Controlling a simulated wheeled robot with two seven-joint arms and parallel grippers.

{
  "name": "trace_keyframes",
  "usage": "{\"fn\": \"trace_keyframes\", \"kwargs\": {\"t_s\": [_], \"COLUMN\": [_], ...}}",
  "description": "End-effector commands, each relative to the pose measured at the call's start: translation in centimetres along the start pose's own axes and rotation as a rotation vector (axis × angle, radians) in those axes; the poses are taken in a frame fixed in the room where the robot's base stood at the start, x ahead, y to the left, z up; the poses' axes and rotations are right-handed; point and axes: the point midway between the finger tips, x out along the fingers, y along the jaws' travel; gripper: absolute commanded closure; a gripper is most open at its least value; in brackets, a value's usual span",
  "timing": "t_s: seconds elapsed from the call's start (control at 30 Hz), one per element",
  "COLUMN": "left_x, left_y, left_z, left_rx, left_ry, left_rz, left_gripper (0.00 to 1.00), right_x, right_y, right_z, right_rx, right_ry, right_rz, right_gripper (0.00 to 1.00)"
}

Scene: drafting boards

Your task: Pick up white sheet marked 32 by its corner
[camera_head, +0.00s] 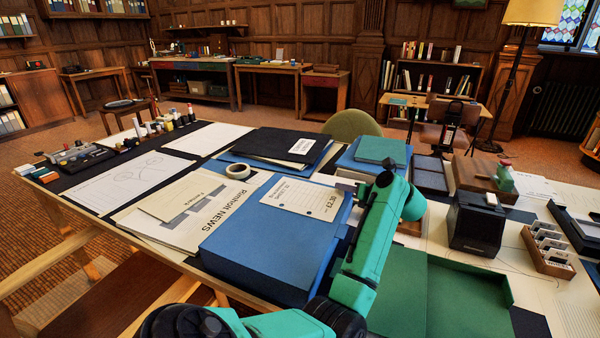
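A white sheet (303,198) with dark print near its right edge and punched holes lies on a large blue box file (270,240). The print is too small to read surely as 32. My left arm, green, comes up from the bottom and bends over the box's right side. My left gripper (347,186) is at the sheet's right end, close to its far right corner. The fingers are small and partly hidden by the wrist, so I cannot tell whether they touch the sheet or are open. My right gripper is not in view.
Newspapers (180,210), a tape roll (238,171) and a dark folder (275,146) lie left of and behind the box. A green folder (440,295), a black box (477,222) and a wooden card holder (547,250) stand to the right. More white sheets (207,138) lie farther left.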

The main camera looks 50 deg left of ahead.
Motion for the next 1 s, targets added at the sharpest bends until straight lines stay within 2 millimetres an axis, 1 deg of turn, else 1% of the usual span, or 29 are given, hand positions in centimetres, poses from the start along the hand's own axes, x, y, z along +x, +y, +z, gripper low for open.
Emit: {"fn": "trace_keyframes", "kwargs": {"t_s": [0.13,0.17,0.2,0.33,0.47,0.77,1.0], "left_x": [0.11,0.1,0.1,0.1,0.1,0.1,0.09], "left_y": [-0.03,-0.03,-0.03,-0.01,-0.01,-0.01,-0.02], "left_z": [-0.29,-0.28,-0.27,-0.24,-0.24,-0.25,-0.25], "left_rx": [0.004,0.004,0.004,0.004,0.004,0.004,0.004], "left_ry": [0.007,0.007,0.007,0.006,0.006,0.007,0.007], "left_rz": [0.001,0.001,0.001,0.002,0.002,0.002,0.002], "left_gripper": [0.82,0.94,1.0,1.0,1.0,1.0,1.0], "right_x": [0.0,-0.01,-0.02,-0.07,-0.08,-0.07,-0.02], "right_y": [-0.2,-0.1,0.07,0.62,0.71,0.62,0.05], "right_z": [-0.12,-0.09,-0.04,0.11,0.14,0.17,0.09], "right_rx": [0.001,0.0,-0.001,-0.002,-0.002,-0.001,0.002], "right_ry": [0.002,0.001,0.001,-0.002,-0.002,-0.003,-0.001], "right_rz": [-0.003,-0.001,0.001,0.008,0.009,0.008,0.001], "right_gripper": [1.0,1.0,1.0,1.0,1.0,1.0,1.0]}}
